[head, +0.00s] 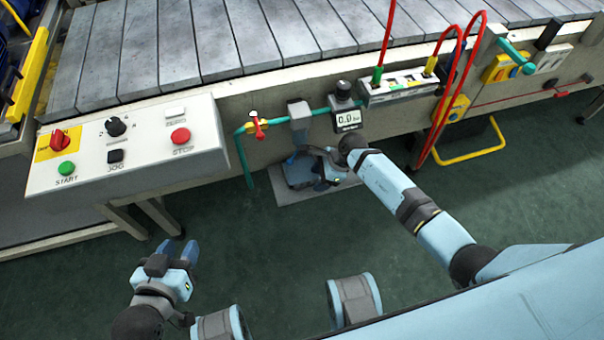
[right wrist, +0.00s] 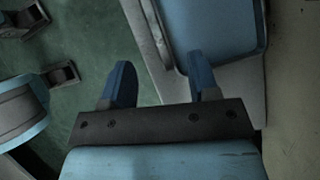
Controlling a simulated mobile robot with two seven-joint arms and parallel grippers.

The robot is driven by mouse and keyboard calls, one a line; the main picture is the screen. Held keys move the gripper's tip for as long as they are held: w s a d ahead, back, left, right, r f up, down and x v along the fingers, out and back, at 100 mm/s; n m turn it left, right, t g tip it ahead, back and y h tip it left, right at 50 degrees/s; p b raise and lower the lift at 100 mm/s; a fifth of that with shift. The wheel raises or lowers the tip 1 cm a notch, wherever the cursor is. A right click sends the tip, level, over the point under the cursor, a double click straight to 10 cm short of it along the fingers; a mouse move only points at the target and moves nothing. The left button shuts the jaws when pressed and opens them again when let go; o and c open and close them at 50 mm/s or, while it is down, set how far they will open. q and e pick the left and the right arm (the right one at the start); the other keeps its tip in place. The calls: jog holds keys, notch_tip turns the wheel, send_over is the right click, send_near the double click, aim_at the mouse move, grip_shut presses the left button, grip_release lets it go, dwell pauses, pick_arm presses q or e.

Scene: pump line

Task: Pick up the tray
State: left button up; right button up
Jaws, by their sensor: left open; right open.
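A blue tray (right wrist: 225,30) with a grey rim shows at the top of the right wrist view, on a pale grey slab. In the head view the tray (head: 297,176) is low beside the conveyor frame, mostly hidden by my right gripper (head: 318,170). My right gripper (right wrist: 160,80) is open. In the wrist view one finger is left of the tray's rim and the other overlaps the tray's near end. I cannot tell whether they touch it. My left gripper (head: 177,250) is open and empty above the green floor, away from the tray.
The conveyor (head: 200,45) runs across the back. A control box (head: 130,150) juts out at left. A valve with a red handle (head: 257,128), a gauge (head: 347,117) and red hoses (head: 450,80) are close to my right arm. The green floor (head: 250,240) in front is clear.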

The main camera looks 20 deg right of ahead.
aim_at(304, 184)
jog(key=a, duration=0.3)
jog(key=shift+w+a, duration=0.1)
jog(key=shift+w, duration=0.1)
jog(key=shift+b+x, duration=0.5)
jog(key=shift+x, duration=0.3)
jog(key=shift+w+a+f, duration=0.1)
jog(key=shift+f, duration=0.5)
jog(key=c, duration=0.5)
pick_arm(q)
jog(key=shift+w+d+r+t+h, duration=0.15)
jog(key=shift+w+d+r+t, duration=0.15)
jog(key=shift+r, duration=0.2)
jog(key=shift+w+d+r+t+h, duration=0.2)
jog(key=shift+w+r+t, duration=0.1)
jog(key=shift+r, duration=0.2)
pick_arm(e)
grip_shut()
